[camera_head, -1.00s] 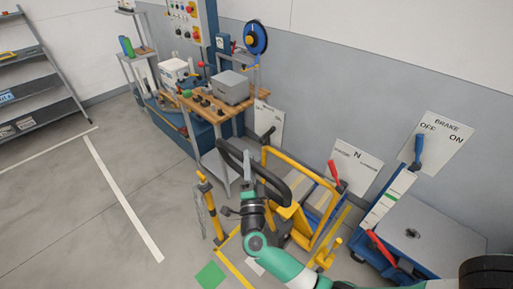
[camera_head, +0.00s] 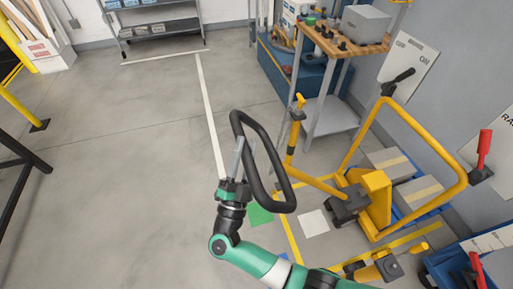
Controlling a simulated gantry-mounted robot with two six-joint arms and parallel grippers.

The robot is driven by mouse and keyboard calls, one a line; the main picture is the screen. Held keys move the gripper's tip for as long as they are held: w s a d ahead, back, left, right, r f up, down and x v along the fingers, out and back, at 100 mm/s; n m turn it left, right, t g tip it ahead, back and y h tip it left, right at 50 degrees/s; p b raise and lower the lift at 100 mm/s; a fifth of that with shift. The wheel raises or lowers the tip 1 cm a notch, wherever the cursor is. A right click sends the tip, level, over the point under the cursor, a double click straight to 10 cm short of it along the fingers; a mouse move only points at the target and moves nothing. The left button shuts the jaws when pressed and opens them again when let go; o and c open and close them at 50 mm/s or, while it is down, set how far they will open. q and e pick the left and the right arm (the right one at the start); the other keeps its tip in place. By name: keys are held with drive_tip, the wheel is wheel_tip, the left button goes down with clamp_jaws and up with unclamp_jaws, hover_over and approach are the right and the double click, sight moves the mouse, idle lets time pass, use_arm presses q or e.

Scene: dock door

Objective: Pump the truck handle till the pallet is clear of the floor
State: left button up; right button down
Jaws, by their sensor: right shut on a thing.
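The truck handle (camera_head: 283,182) is a black loop on a yellow bar (camera_head: 322,185), leaning out to the left from the yellow truck body (camera_head: 377,196). My right gripper (camera_head: 241,158) is shut on the left side of the loop, its fingers pointing up in the picture. Grey-brown slabs with pale yellow strips (camera_head: 418,190) lie behind the truck body and may be the pallet's load. The pallet's underside is hidden, so I cannot tell its height above the floor. My left gripper is out of view.
A yellow tube frame (camera_head: 440,148) stands around the truck's right side. A workbench (camera_head: 340,45) stands behind, with a yellow post (camera_head: 292,140) in front. Red-handled levers (camera_head: 484,150) are at the right. The floor at left is open, with a white line (camera_head: 208,105).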

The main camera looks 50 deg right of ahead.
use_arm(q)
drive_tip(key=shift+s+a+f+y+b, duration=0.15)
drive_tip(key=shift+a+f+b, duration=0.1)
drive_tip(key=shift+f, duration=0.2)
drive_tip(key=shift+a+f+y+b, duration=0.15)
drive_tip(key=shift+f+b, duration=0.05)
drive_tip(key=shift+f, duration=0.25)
use_arm(e)
drive_tip(key=shift+w+a+f+n+t, duration=0.3)
drive_tip(key=shift+w+a+f, duration=0.15)
drive_tip(key=shift+a+f, duration=0.35)
drive_tip(key=c, duration=0.6)
unclamp_jaws()
use_arm(q)
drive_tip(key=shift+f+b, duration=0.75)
drive_tip(key=shift+b, duration=0.05)
use_arm(e)
drive_tip(key=v, duration=1.1)
drive_tip(key=shift+s+a+f, duration=0.15)
drive_tip(key=shift+a, duration=0.05)
